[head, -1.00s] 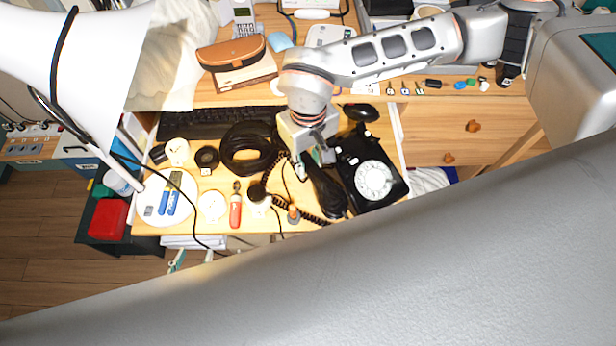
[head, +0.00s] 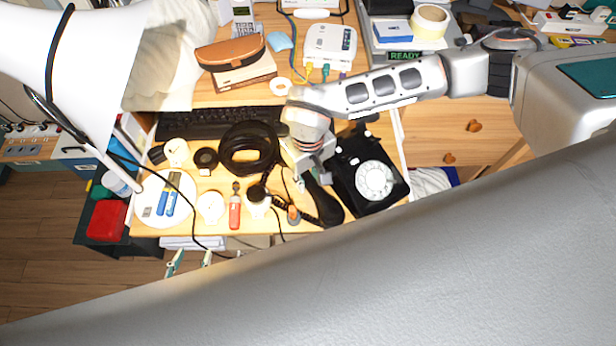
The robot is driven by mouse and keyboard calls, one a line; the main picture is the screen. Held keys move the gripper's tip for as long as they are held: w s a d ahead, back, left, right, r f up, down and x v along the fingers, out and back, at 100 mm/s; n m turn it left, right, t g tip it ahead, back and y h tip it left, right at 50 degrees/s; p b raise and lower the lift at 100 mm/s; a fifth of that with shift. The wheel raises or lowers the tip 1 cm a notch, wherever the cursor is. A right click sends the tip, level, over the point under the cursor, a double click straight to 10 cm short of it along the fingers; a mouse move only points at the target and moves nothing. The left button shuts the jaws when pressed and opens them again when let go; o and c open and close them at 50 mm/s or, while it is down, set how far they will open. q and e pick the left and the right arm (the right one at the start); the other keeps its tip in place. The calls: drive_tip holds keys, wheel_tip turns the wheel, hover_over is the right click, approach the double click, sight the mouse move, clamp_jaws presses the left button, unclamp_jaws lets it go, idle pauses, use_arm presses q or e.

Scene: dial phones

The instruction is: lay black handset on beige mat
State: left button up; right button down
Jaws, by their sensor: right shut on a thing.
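The black handset (head: 326,205) lies along the left side of the black dial phone (head: 352,158), apart from its cradle, with its lower end toward the desk's front edge. A coiled black cord runs left from it. My right gripper (head: 308,172), on the arm coming in from the right, is shut on the handset's upper part. The wrist partly hides the grip. I cannot tell whether the handset touches the desk. I cannot make out a beige mat.
Left of the gripper are a black cable coil (head: 250,168), a red-orange marker (head: 235,211) and a round pale tray (head: 148,193) holding blue items. A keyboard (head: 205,123) lies behind. A white lamp (head: 85,45) overhangs the left. Little desk is clear.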

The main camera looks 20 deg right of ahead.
sight(308, 178)
drive_tip(key=c, duration=1.8)
unclamp_jaws()
drive_tip(key=shift+f, duration=0.1)
drive_tip(key=shift+r, duration=0.45)
drive_tip(key=shift+r+p, duration=0.5)
drive_tip(key=shift+r, duration=5.2)
